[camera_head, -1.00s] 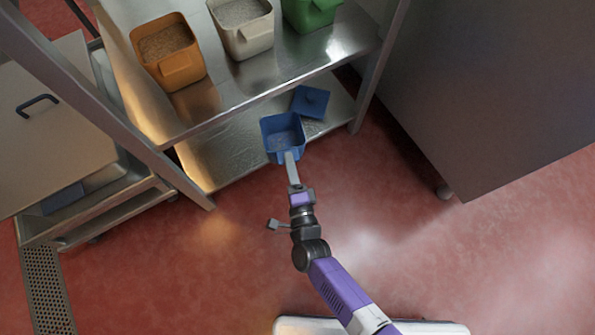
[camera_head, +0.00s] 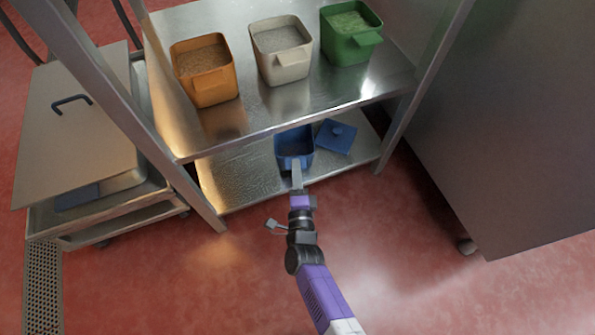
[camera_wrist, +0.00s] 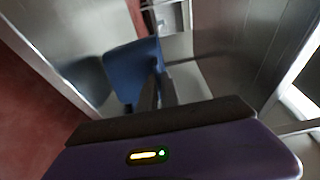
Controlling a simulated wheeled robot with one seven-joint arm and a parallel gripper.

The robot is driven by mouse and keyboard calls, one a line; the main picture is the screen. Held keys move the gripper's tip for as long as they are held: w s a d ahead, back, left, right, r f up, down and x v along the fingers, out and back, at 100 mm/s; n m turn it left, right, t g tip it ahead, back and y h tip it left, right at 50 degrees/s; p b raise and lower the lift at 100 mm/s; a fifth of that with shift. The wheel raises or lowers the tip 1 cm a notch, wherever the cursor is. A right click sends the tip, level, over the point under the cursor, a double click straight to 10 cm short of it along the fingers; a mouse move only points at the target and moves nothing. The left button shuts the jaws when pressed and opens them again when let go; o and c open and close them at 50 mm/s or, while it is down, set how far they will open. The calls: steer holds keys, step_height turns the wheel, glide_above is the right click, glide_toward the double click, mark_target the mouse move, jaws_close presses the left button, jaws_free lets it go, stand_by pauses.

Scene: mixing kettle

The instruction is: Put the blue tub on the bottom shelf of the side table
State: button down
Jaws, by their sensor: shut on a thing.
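The blue tub (camera_head: 294,143) is an open box at the front of the side table's bottom shelf (camera_head: 240,175). I cannot tell whether its base touches the shelf. My gripper (camera_head: 297,172) is shut on the near side of the tub. In the wrist view the tub (camera_wrist: 130,68) shows beyond the fingers (camera_wrist: 158,88), tilted in the picture. The tub's far lower part is hidden.
Orange (camera_head: 205,85), cream (camera_head: 284,62) and green (camera_head: 350,45) tubs stand on the upper shelf (camera_head: 270,105), whose edge overhangs the bottom shelf. A table leg (camera_head: 424,85) and a large steel unit (camera_head: 500,150) are at right. A cart (camera_head: 110,220) is at left.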

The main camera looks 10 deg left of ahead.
steer(key=shift+f, duration=1.2)
steer(key=c, duration=1.5)
jaws_free()
steer(key=shift+o, duration=0.5)
steer(key=o, duration=0.4)
